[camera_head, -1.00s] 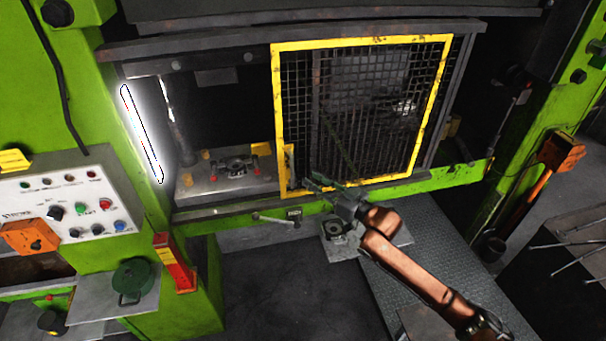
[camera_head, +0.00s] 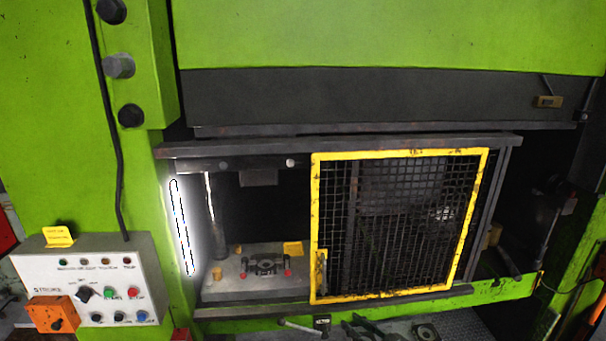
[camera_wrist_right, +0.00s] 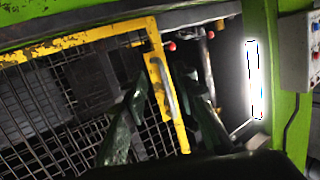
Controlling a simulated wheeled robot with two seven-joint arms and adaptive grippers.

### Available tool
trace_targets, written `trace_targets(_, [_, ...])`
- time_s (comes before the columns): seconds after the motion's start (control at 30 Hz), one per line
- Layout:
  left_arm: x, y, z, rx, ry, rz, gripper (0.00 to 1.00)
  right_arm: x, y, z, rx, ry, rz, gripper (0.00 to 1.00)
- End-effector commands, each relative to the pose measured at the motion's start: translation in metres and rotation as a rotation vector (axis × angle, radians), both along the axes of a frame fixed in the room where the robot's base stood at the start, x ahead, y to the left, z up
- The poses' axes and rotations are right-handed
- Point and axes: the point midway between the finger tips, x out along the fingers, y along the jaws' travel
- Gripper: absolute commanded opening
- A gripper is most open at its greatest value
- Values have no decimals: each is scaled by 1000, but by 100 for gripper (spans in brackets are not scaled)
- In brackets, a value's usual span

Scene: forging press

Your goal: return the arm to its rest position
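My right gripper (camera_head: 362,326) shows at the bottom edge of the head view, below the yellow-framed mesh gate (camera_head: 315,230). The rest of the right arm is out of the frame. In the right wrist view its two dark green fingers (camera_wrist_right: 167,82) are apart, with nothing held between them. The gate's yellow frame and its handle (camera_wrist_right: 168,90) appear behind the gap between the fingers. I cannot tell how far the fingers are from the gate. My left gripper is in neither view.
The green press surrounds a dark opening with a die plate (camera_head: 225,288) left of the gate. A control panel (camera_head: 95,262) with buttons stands at the left, beside a bright light strip (camera_head: 182,228). A rail (camera_head: 390,302) runs below the gate.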

Motion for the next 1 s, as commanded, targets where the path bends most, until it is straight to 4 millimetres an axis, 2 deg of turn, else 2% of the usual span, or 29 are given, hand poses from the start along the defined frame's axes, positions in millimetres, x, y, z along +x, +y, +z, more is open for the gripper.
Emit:
trace_targets(0.03, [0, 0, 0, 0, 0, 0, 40, -22, -5, -34, -21, 66, -34, 26])
trace_targets(0.1, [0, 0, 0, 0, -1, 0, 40, -52, -18, -73, -72, 153, -89, 26])
trace_targets(0.17, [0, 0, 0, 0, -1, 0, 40, -79, -34, -102, -116, 230, -140, 26])
trace_targets(0.3, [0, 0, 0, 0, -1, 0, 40, -152, -75, -162, -208, 420, -260, 26])
trace_targets(0.4, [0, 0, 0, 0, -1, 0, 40, -206, -105, -194, -265, 554, -340, 26])
trace_targets(0.5, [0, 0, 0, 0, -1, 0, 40, -253, -128, -213, -308, 666, -401, 26])
trace_targets(0.6, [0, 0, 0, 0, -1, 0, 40, -290, -144, -226, -338, 752, -446, 26])
trace_targets(1.0, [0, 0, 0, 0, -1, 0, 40, -408, -184, -246, -406, 1016, -573, 26])
